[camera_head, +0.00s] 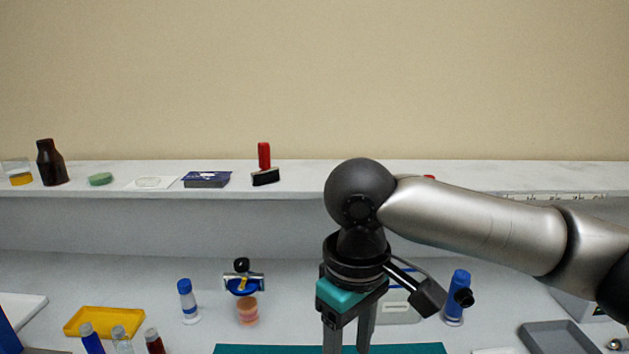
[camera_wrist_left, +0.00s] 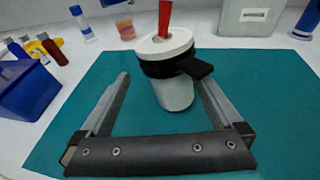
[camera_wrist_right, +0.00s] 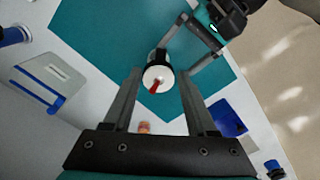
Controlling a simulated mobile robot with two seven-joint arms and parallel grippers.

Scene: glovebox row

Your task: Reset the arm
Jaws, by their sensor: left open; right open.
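A white cup with a black band and side handle (camera_wrist_left: 174,92) stands upright on the teal mat (camera_wrist_left: 85,90), with a red stick rising from its lid. In the left wrist view my left gripper (camera_wrist_left: 160,78) is open, its fingers apart on either side of the cup's near side; I see no contact. My right gripper (camera_head: 348,340) is open and points down in the head view, hiding the cup there. In the right wrist view the cup's lid (camera_wrist_right: 158,72) shows below, between my right fingers. My left gripper (camera_wrist_right: 187,45) also shows there beside the cup.
A yellow tray (camera_head: 104,321), small vials (camera_head: 122,340) and a blue-capped bottle (camera_head: 188,301) stand at the left. A blue bin (camera_wrist_left: 25,88) borders the mat. A grey tray (camera_head: 556,338) lies at the right. The shelf behind holds a brown bottle (camera_head: 51,163) and a red-handled brush (camera_head: 264,165).

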